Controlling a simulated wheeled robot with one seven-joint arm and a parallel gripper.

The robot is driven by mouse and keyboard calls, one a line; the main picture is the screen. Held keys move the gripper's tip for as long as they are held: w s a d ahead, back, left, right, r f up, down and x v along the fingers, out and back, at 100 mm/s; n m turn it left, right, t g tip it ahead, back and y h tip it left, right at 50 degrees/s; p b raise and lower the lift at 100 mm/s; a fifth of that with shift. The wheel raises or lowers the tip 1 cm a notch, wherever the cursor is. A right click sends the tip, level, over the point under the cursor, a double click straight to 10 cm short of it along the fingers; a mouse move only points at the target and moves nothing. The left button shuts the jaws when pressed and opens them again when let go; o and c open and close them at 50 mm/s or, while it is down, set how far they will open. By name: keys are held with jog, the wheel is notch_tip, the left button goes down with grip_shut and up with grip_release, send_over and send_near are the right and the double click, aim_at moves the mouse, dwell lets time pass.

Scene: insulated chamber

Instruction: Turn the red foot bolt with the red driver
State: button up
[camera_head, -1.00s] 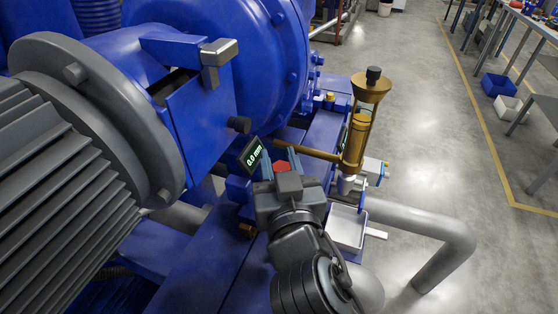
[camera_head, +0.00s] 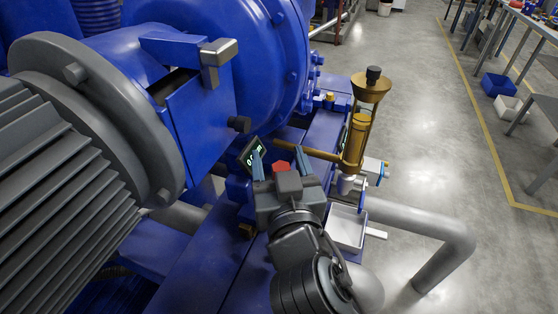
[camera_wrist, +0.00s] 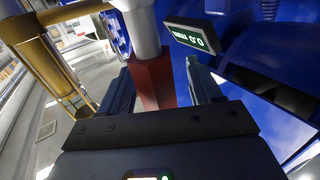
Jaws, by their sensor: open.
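A red six-sided piece (camera_head: 282,167), which looks like the red driver's handle, stands between the fingers of my gripper (camera_head: 280,161). In the wrist view the red driver (camera_wrist: 153,82) joins a thick grey shaft. My gripper (camera_wrist: 160,76) is open, with one dark finger on each side of the red piece and a gap visible at both sides. I cannot make out the red foot bolt separately. A small digital display (camera_head: 252,153) is partly covered by my left finger; it also shows in the wrist view (camera_wrist: 188,38).
A brass funnel and cylinder (camera_head: 356,138) stand just right of my gripper, with a brass pipe (camera_head: 312,151) running close by. A white tray (camera_head: 346,228) is at the lower right. The blue machine (camera_head: 205,90) and grey motor (camera_head: 70,150) fill the left.

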jog(key=shift+s, duration=0.1)
jog(key=s+d+b, duration=0.1)
jog(key=s+b, duration=0.1)
jog(key=s, duration=0.5)
jog(key=shift+s+d, duration=0.15)
jog(key=shift+s, duration=0.15)
jog(key=c, duration=0.4)
